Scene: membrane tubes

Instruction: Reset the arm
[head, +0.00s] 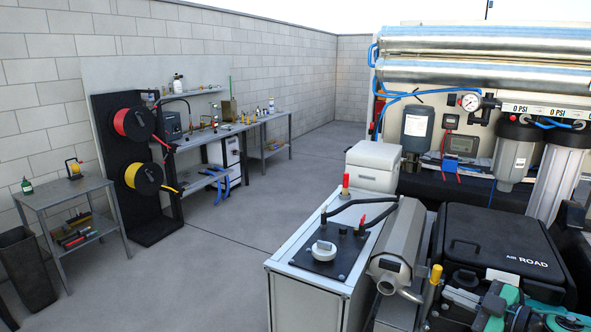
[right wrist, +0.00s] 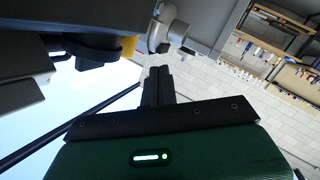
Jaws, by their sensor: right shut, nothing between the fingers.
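My right gripper (head: 452,298) is at the bottom right of the head view, beside the black case and near the yellow-tipped handle (head: 435,275). In the right wrist view its dark fingers (right wrist: 158,86) stand together in front of the green gripper body, shut with nothing between them. My left gripper is not in the head view. Two long silver membrane tubes (head: 480,45) lie across the top of the rig at the right, well apart from my right gripper.
A black case (head: 497,240) stands close behind my right gripper. A white cabinet (head: 310,295) with a black top plate and hose is to its left. Filter housings (head: 515,155) and a gauge are behind. A workbench (head: 215,133) lines the far wall. The floor between is clear.

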